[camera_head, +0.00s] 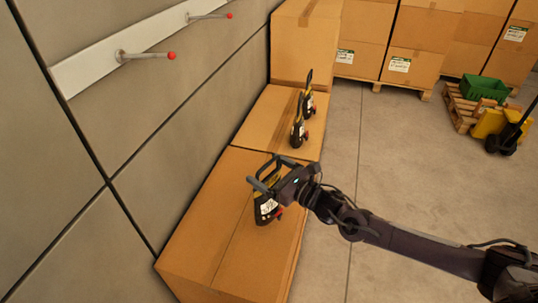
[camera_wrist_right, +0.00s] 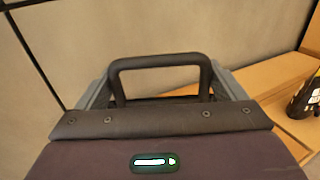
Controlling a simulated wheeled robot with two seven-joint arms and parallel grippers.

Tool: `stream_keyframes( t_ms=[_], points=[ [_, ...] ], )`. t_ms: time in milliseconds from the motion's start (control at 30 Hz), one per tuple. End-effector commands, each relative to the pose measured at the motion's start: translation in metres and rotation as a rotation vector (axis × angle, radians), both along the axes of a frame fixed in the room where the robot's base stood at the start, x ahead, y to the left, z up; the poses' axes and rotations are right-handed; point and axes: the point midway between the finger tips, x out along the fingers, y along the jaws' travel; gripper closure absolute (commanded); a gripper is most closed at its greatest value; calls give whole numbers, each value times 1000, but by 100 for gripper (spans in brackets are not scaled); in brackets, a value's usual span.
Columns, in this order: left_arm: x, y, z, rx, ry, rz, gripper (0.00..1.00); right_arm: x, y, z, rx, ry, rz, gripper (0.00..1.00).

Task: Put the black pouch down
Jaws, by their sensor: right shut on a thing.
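My right gripper (camera_head: 264,178) is shut on a black pouch (camera_head: 266,209) with a yellow and white label and a small red part. The pouch hangs upright below the fingers, over the nearest cardboard box (camera_head: 205,240). I cannot tell whether its bottom touches the box top. In the right wrist view, a dark loop handle (camera_wrist_right: 158,61) stands between the grey fingers of my right gripper (camera_wrist_right: 165,85); the pouch's body is hidden there. My left gripper is not in view.
Two similar black items (camera_head: 298,128) (camera_head: 309,100) stand on the box behind. One shows at the wrist view's right edge (camera_wrist_right: 305,97). A wall with red-tipped pegs (camera_head: 171,56) runs along the left. The near box top has free room. Stacked cartons (camera_head: 415,45) stand behind.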

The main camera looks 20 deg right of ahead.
Motion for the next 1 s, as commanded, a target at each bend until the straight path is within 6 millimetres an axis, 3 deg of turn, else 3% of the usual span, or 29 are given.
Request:
stream_keyframes(
  t_ms=[133, 433, 867, 900, 1000],
  points=[
    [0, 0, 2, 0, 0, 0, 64, 1, 0, -3, 5, -11, -1, 81],
    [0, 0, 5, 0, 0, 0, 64, 1, 0, -36, 4, -10, -1, 81],
    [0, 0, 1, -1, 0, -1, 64, 1, 0, -42, 4, -12, 0, 81],
    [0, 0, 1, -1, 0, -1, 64, 0, 0, -46, 0, -1, 0, 7],
    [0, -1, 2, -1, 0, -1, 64, 0, 0, -46, 0, 0, 0, 0]
  ],
)
